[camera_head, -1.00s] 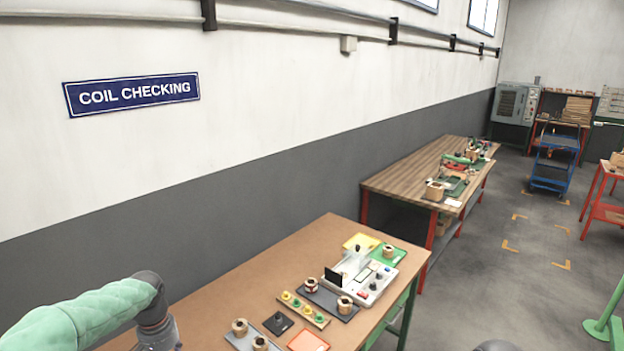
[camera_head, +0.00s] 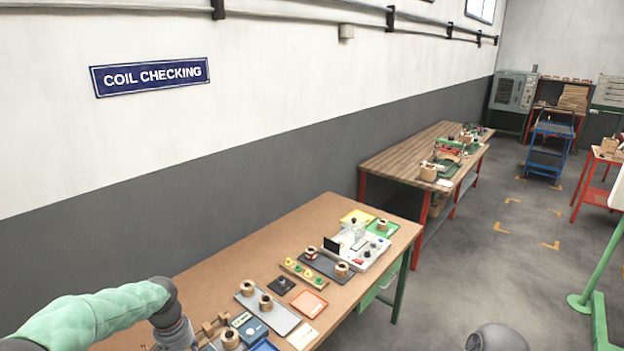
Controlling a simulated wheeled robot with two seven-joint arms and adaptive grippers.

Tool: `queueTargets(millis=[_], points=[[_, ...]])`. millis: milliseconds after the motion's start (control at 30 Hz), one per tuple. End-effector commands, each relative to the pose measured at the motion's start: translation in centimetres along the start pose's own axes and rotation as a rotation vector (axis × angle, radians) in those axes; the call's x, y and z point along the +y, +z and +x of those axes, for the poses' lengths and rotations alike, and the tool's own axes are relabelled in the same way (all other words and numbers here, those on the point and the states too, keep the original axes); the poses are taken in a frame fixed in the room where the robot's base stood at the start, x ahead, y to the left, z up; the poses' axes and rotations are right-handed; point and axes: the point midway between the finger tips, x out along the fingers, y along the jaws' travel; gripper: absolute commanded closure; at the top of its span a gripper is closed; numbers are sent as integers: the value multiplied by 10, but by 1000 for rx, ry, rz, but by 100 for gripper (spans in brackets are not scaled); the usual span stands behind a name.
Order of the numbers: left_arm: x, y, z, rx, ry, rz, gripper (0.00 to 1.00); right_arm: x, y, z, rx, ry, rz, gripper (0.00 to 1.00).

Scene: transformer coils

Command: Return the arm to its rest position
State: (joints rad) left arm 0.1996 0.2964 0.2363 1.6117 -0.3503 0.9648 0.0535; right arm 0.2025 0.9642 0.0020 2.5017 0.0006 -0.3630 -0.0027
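My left arm, in a green sleeve, comes in from the lower left in the head view. Its wrist hangs over the near left part of the brown coil checking table (camera_head: 235,247). The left gripper's fingers are too small and cut off by the lower edge to read. A rounded grey part of my own body shows at the bottom right; no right gripper is visible.
A white tester (camera_head: 372,251), a yellow tray (camera_head: 356,216) and a green tray (camera_head: 388,234) stand at the table's far end. A red-edged tray (camera_head: 309,303) lies near the front. A second wooden table (camera_head: 400,160) stands beyond. A blue cart (camera_head: 546,150) stands on the floor farther back.

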Motion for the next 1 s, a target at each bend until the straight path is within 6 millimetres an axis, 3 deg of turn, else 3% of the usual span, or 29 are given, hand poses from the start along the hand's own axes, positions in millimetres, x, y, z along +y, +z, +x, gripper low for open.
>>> queueTargets(millis=[267,367,500,600,700,1000], points=[[36,15,77,-9,84,9,52,0,1,0,-2,0,0,60],[56,31,117,-18,130,4,52,0,1,0,-2,0,0,60],[94,72,186,-30,208,-27,52,0,1,0,-2,0,0,60],[120,109,228,-37,255,-69,52,0,1,0,-2,0,0,60],[139,147,257,-42,282,-112,52,0,1,0,-2,0,0,60],[166,233,296,-56,296,-214,52,0,1,0,-2,0,0,60]])
